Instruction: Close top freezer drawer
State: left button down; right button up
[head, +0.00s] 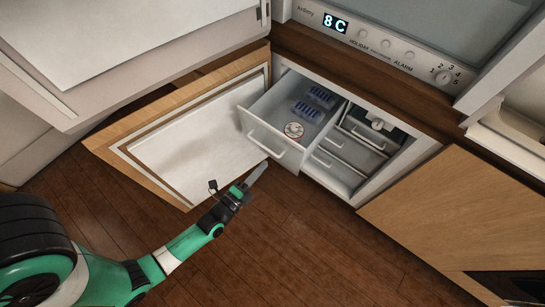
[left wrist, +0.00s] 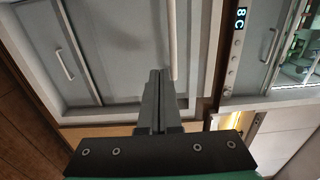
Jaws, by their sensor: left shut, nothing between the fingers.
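The top freezer drawer (head: 258,128) is pulled out of the freezer compartment at the upper middle of the head view. Its pale front carries a bar handle (head: 265,147). Several blue packs (head: 306,109) and a round item (head: 294,129) lie inside it. My left gripper (head: 258,172) is shut and empty, just below the drawer's front and handle in the head view. In the left wrist view the shut fingers (left wrist: 158,90) point at grey drawer fronts, with a pale handle bar (left wrist: 172,42) close to their tips. I cannot tell whether they touch. My right gripper is not in view.
The open freezer door (head: 190,150) stands left of the drawer. Other drawers (head: 335,170) sit inside the compartment. The control panel (head: 385,47) reads 8C above. A wooden cabinet front (head: 450,215) is on the right. The wooden floor (head: 300,255) in front is clear.

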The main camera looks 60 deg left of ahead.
aim_at(278, 149)
pick_arm(q)
jog(key=b+x, duration=0.1)
jog(key=x, duration=0.4)
jog(key=shift+f+b, duration=0.15)
jog(key=shift+b, duration=0.2)
jog(key=shift+w+a, duration=0.15)
jog(key=shift+w, duration=0.35)
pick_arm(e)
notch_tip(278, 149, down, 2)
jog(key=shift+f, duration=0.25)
pick_arm(q)
jog(key=shift+w, duration=0.1)
